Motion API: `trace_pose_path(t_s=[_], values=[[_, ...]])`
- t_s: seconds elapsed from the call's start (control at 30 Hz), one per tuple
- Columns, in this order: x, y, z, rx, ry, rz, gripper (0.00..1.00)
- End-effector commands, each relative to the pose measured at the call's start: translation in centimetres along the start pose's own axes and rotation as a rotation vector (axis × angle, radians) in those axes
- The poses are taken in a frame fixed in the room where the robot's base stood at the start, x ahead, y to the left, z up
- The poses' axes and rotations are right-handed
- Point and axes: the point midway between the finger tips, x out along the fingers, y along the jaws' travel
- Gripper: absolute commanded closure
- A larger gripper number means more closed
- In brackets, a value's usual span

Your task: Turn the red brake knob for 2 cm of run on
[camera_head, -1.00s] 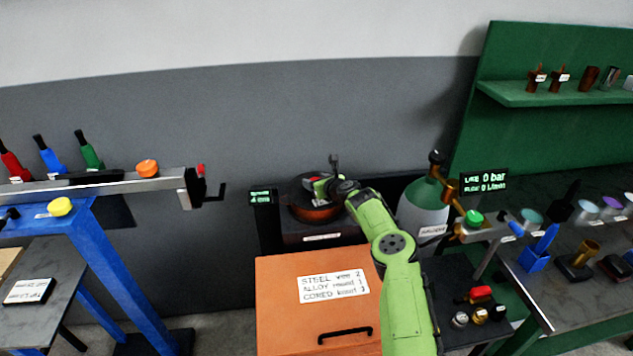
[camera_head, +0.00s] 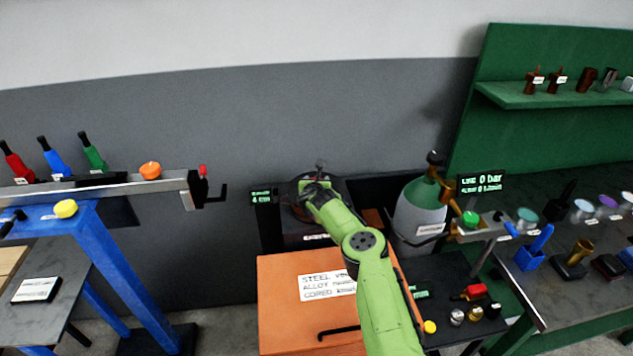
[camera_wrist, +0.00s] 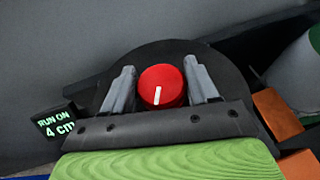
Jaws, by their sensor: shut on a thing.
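The red brake knob (camera_wrist: 161,87) is round with a white pointer line, seen in the wrist view on top of a dark round housing (camera_wrist: 205,60). My gripper (camera_wrist: 161,84) has one grey finger on each side of the knob and is shut on it. The pointer line points toward the bottom of the wrist view. A small display (camera_wrist: 55,123) beside it reads "RUN ON 4 cm"; it also shows in the head view (camera_head: 262,196). In the head view my gripper (camera_head: 312,186) reaches over the housing and the knob is hidden.
An orange cabinet (camera_head: 285,280) with a label stands in front. A gas cylinder (camera_head: 418,215) stands close on the right, with a gauge display (camera_head: 482,183) reading 0 bar. A blue-legged bench (camera_head: 120,270) is at left. The grey wall is close behind.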

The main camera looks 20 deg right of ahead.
Motion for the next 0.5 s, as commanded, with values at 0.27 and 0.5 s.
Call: trace_pose_path(t_s=[0.27,0.5], values=[[0.05,0.0,-0.05,0.028,-0.002,-0.065,0.72],[0.04,0.0,-0.02,0.032,-0.002,-0.071,0.72]])
